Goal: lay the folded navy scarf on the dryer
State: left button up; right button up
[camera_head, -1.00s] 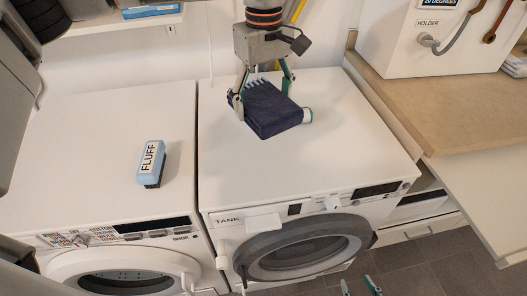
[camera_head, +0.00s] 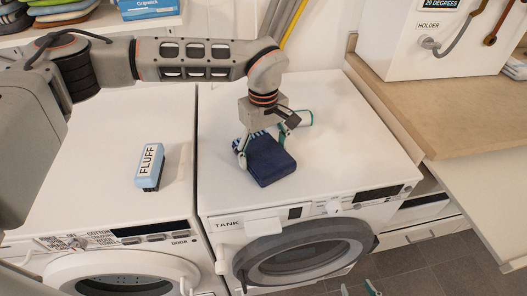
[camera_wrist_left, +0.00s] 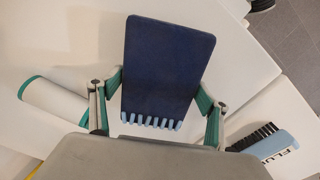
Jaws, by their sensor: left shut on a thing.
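The folded navy scarf (camera_head: 271,163) has pale blue fringe along one end. My left gripper (camera_head: 261,150) is shut on it near the fringed end, with one finger on each side. In the left wrist view the scarf (camera_wrist_left: 166,65) lies flat between the fingers (camera_wrist_left: 158,110). It is over the middle of the top of the dryer (camera_head: 350,150), the right machine, marked TANK. I cannot tell whether its underside touches the top. My right gripper (camera_head: 358,289) shows only its fingertips at the bottom edge, apart and empty.
A white roll with green ends (camera_head: 304,118) lies on the dryer behind the scarf. A wooden counter (camera_head: 425,110) with a white HOLDER box (camera_head: 400,45) is at right. The dryer's front right top is clear.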

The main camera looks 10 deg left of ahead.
aim_at(264, 151)
pick_arm(q)
jog(key=shift+f, duration=0.1)
jog(key=o, duration=1.4)
jog(key=shift+c, duration=0.2)
notch_tip(264, 151, up, 12)
